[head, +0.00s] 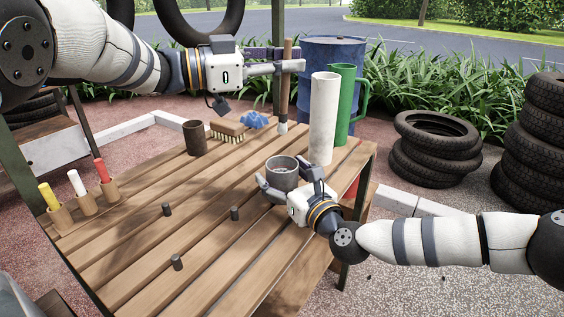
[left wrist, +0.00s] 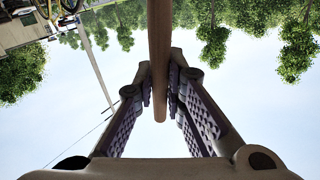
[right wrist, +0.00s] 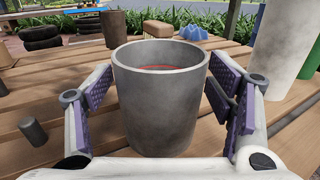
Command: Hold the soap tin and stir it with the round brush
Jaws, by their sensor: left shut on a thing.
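The round brush (head: 286,88) has a brown handle and a pale tip pointing down. My left gripper (head: 291,66) is shut on its handle and holds it upright above the far part of the bench, behind the tin. The handle also shows between the fingers in the left wrist view (left wrist: 159,60). The soap tin (head: 282,175) is a grey open cylinder standing upright on the slatted bench, with something reddish inside in the right wrist view (right wrist: 160,110). My right gripper (head: 283,188) is open, with one finger on each side of the tin.
A white cylinder (head: 323,118) and a green jug (head: 346,105) stand right of the brush. Small dark pegs (head: 235,213) dot the bench (head: 130,250); colored sticks stand in holders left.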

